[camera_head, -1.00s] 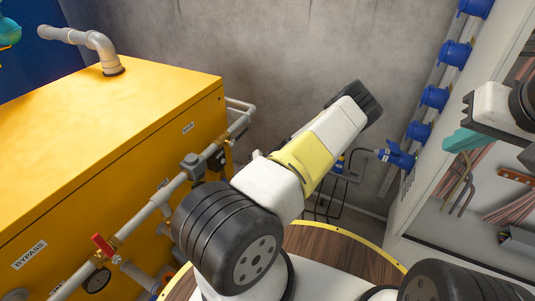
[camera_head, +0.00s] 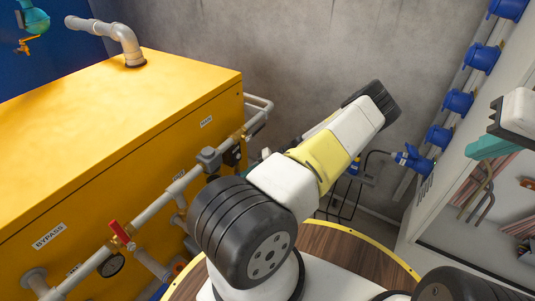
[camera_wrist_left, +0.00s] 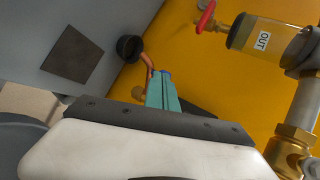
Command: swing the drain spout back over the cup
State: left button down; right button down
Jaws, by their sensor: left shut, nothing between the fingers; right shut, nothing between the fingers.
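In the left wrist view, a bent copper-coloured tube (camera_wrist_left: 147,63), which looks like the drain spout, shows against the yellow cabinet. A dark round cup-like piece (camera_wrist_left: 129,47) is just left of its upper end. My left gripper (camera_wrist_left: 163,76) has its teal fingers shut and empty, with the tips close beside the tube; I cannot tell whether they touch. In the head view my left gripper is hidden behind my arm and the cabinet's end. My right gripper (camera_head: 492,146) is shut at the right edge, partly cut off, far from the spout.
The yellow cabinet (camera_head: 120,120) fills the left, with a grey pipe (camera_head: 150,210) and red-handled valve (camera_head: 119,232) along its side. A yellow OUT-labelled cylinder (camera_wrist_left: 268,42) and brass fitting (camera_wrist_left: 293,140) are right of my left gripper. An open white cabinet (camera_head: 440,190) stands right.

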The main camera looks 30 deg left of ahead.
pick_arm(q)
jog(key=shift+s, duration=0.2)
jog(key=shift+m+t+y, duration=0.3)
jog(key=shift+m+t, duration=0.4)
jog(key=shift+m, duration=0.1)
jog(key=shift+s+a, duration=1.9)
jog(key=shift+a, duration=0.1)
